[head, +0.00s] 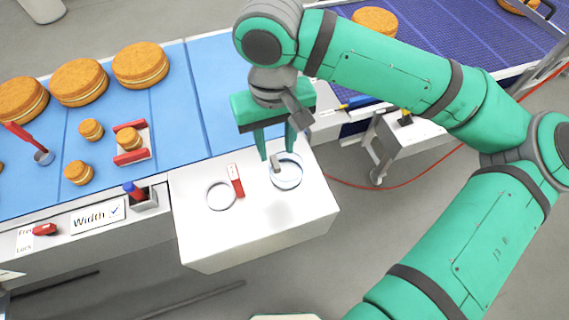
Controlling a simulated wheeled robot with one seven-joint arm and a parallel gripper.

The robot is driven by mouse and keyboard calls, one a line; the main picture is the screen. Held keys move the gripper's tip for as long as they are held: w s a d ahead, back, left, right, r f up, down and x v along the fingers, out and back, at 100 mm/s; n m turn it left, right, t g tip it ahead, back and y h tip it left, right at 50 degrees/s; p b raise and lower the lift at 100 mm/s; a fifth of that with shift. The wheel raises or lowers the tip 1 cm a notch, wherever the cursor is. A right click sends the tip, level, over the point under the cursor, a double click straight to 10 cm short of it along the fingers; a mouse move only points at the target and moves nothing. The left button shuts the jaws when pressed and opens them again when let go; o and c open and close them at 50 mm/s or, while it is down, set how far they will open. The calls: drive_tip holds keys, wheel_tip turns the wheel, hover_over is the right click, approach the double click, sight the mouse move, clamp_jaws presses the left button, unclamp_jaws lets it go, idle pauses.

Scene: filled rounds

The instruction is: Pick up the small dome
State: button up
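My gripper (277,155) is over the white stand (240,238), fingers pointing down and apart. A round, pale, see-through piece with a bluish-white rim (297,180) is just below the fingertips; it looks like the small dome, though its height is hard to judge. A small grey upright piece (275,163), possibly its knob, shows between the fingertips. I cannot tell whether the fingers touch it.
A red-and-white marker-like piece (236,181) lies between the two round pieces. The blue conveyor (190,105) behind carries large filled rounds (140,65) and small ones (78,172), one in a red-and-white holder (132,158). A blue-and-red knob (135,191) stands at the conveyor's front edge.

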sight(275, 160)
drive_tip(key=shift+w+a+f, duration=0.1)
drive_tip(key=shift+f, duration=1.3)
drive_tip(key=shift+w+a+f, duration=0.1)
drive_tip(key=shift+f, duration=1.25)
drive_tip(key=shift+w, duration=0.15)
clamp_jaws()
